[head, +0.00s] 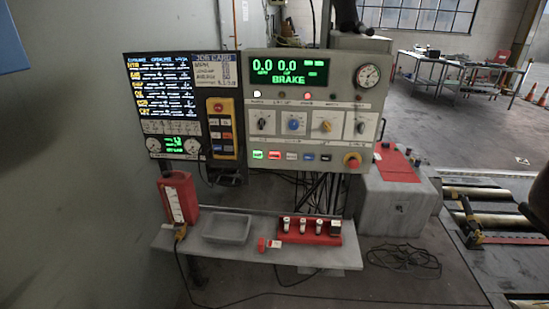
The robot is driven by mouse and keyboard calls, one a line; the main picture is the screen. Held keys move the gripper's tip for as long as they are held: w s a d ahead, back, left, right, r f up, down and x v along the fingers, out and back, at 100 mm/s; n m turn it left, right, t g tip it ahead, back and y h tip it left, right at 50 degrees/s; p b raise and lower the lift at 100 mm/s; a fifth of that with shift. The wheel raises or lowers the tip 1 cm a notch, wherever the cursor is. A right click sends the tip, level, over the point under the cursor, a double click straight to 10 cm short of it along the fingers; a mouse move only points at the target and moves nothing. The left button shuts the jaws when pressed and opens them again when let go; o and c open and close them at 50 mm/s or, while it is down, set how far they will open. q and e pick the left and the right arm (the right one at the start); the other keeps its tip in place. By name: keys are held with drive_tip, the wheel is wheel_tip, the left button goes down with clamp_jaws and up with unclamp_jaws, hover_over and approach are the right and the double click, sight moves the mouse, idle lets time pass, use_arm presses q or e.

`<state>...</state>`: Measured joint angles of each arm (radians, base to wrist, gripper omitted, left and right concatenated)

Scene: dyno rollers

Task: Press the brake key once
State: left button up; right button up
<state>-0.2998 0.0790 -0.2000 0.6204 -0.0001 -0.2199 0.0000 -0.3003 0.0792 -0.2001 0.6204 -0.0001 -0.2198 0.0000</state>
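The grey control panel (309,80) stands upright behind a shelf. Its green display (289,70) reads 0.0 and 0.0 with BRAKE below. A row of small keys runs along its lower part: a lit green key (257,155), a red key (275,155), a pale key (292,156), a blue key (308,157) and a dark key (325,157). Their labels are too small to read, so I cannot tell which one is the brake key. Neither of my grippers can be made out, and nothing touches the keys.
A red emergency button (352,160) sits right of the keys, below several knobs. A yellow pendant (222,128) hangs at the left by a dark screen (168,90). The shelf (330,257) holds a grey tray (227,229) and a red rack (308,238). Rollers (485,192) lie right.

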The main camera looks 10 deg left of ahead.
use_arm(q)
clamp_jaws()
idle(1.3)
